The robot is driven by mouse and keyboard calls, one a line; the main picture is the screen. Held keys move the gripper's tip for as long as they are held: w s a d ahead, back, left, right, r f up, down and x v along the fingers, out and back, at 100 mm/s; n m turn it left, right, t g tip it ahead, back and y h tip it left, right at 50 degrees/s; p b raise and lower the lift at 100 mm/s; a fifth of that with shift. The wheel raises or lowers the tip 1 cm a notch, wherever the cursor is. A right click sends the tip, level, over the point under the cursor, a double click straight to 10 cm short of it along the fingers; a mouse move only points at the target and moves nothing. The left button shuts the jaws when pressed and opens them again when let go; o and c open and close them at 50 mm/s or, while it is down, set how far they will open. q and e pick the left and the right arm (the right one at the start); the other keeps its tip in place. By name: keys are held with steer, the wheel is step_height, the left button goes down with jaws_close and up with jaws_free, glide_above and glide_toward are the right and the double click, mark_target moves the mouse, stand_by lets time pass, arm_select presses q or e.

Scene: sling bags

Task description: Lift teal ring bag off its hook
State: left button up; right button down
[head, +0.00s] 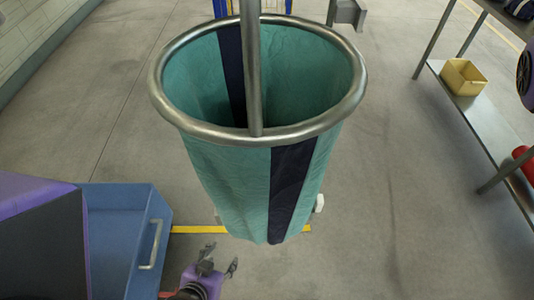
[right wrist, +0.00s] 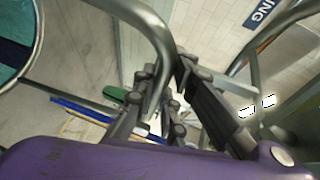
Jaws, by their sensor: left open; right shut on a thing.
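The teal ring bag (head: 232,185) hangs upright in the middle of the head view, open at the top, with a dark stripe. Its steel ring (head: 168,105) frames the mouth, and a straight metal rod crosses in front of the mouth. My left gripper (head: 222,262) is open and empty below the bag, apart from it. In the right wrist view my right gripper (right wrist: 158,100) is shut on a curved metal bar (right wrist: 150,35). Whether this bar is the bag's handle or the hook cannot be told. The bag (right wrist: 14,50) shows at that view's left edge. The hook is not clearly identifiable.
A blue bin (head: 115,255) with a handle stands at lower left, close to my left gripper. A metal shelf (head: 440,75) at right carries a yellow box (head: 463,77) and a red object (head: 524,160). The floor between bag and shelf is clear.

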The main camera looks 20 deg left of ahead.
arm_select(q)
steer(key=shift+d, duration=0.1)
steer(key=shift+s+f, duration=0.2)
steer(key=shift+s, duration=0.35)
